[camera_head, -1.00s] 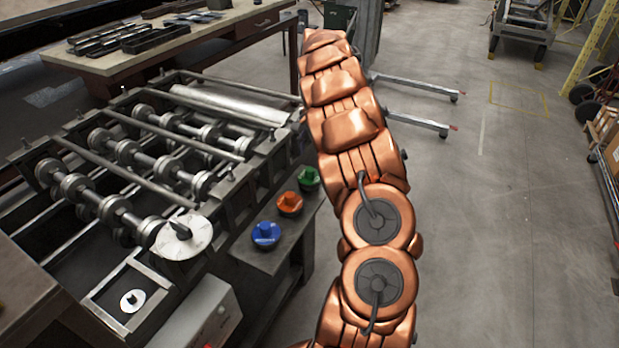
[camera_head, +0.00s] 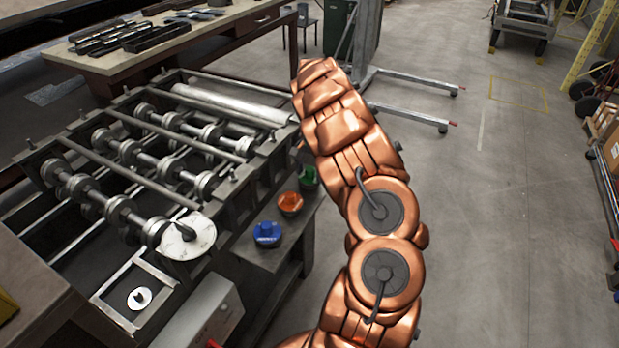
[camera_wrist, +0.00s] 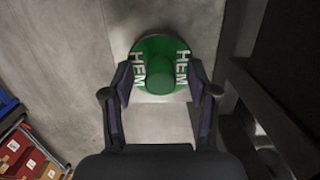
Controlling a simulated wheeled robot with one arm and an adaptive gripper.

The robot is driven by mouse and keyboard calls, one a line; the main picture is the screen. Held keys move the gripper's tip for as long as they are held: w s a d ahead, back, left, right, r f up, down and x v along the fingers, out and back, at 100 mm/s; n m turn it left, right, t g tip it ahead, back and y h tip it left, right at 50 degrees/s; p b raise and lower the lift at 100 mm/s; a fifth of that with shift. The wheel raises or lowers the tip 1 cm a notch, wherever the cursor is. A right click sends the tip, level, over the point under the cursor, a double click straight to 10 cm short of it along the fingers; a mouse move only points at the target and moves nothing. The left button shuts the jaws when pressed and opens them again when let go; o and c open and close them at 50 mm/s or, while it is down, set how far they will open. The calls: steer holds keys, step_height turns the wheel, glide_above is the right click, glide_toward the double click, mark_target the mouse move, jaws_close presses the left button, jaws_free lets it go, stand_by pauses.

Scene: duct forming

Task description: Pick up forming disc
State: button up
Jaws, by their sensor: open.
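A green disc (camera_wrist: 158,47) with a round knob and white "HEM" lettering shows in the wrist view, ahead of and partly between the fingers. My gripper (camera_wrist: 161,88) is open, with one finger on each side of the disc's near part. I cannot tell whether the fingers touch it. In the head view the green disc (camera_head: 308,176) is partly covered by my arm, on a grey side shelf (camera_head: 268,262). An orange disc (camera_head: 290,203) and a blue disc (camera_head: 266,235) sit in a row beside it. My gripper is hidden in the head view.
The roll forming machine (camera_head: 150,150) with rollers and shafts stands left of the shelf. A white round plate (camera_head: 190,240) is on its near corner. A wooden table (camera_head: 190,45) stands behind. Open floor (camera_head: 510,200) lies to the right.

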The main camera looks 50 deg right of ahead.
jaws_close()
stand_by(0.3)
stand_by(0.5)
